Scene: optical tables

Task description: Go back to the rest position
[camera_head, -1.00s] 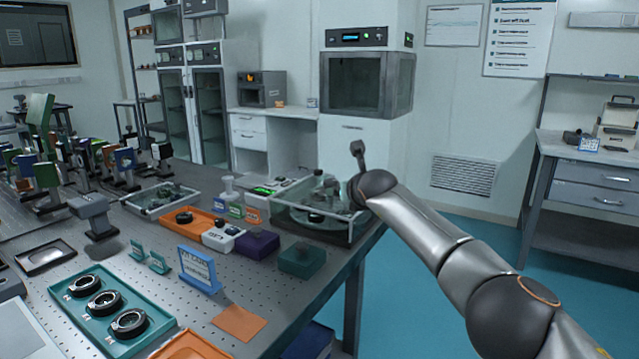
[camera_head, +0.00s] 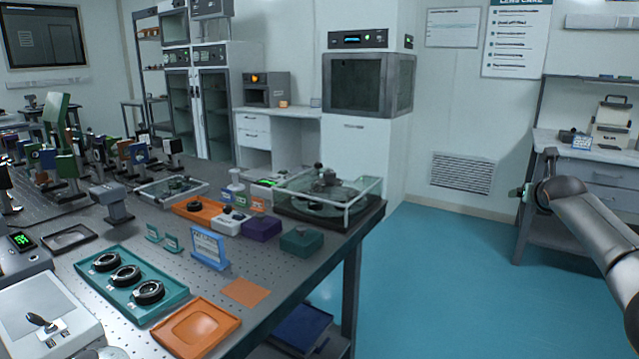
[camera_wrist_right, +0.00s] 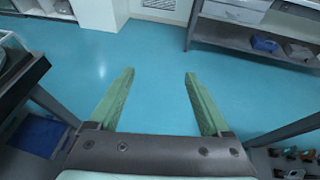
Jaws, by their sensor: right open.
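My right arm (camera_head: 598,228) comes in from the right in the head view, held out over the blue floor, clear of the table. In the right wrist view my right gripper (camera_wrist_right: 157,103) has its two green fingers wide apart. Nothing is between them but floor. My left gripper is not seen in the head view. The optical table (camera_head: 130,215) stands at the left with its objects on it.
A glass-walled box (camera_head: 345,205) sits at the table's right corner. A teal tray (camera_head: 125,312) with 3 round mounts and an orange tray (camera_head: 197,328) lie near the front. A side bench (camera_head: 600,152) stands at the right. Open floor (camera_head: 440,270) lies between.

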